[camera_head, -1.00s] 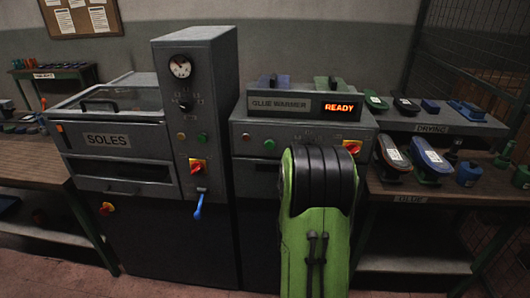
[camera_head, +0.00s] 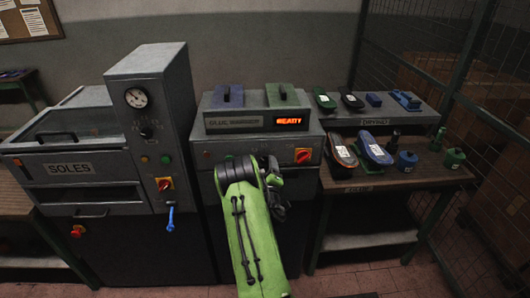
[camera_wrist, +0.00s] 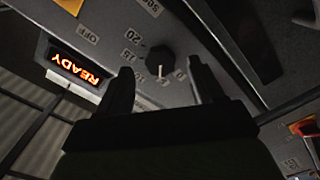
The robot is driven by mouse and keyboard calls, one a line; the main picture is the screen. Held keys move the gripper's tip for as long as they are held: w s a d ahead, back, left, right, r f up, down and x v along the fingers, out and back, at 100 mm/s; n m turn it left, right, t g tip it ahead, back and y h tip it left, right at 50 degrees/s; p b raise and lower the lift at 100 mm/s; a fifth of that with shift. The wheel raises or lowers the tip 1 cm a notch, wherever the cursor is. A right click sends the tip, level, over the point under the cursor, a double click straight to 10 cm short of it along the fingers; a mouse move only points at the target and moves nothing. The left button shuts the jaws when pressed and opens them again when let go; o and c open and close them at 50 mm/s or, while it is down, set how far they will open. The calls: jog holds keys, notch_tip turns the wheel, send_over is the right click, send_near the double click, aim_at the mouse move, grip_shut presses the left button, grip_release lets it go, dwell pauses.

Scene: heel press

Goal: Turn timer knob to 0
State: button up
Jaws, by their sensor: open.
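The timer knob (camera_wrist: 160,63) is a dark round knob with a pale pointer mark, on a grey panel in the wrist view. Number labels such as 10, 15 and 20 run around its left side; the picture is turned. My gripper (camera_wrist: 163,88) is open, one finger to each side below the knob, with the knob showing between and just beyond the tips. Contact cannot be told. In the head view my gripper (camera_head: 277,192) is at the glue warmer's front (camera_head: 312,178), and my arm hides the knob.
The soles machine (camera_head: 150,130), with a blue lever (camera_head: 171,219), stands left. A shoe bench (camera_head: 415,174) stands right.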

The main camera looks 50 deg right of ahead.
aim_at(265, 161)
jog(key=shift+p+x, duration=0.7)
jog(key=shift+x, duration=1.1)
jog(key=c, duration=1.1)
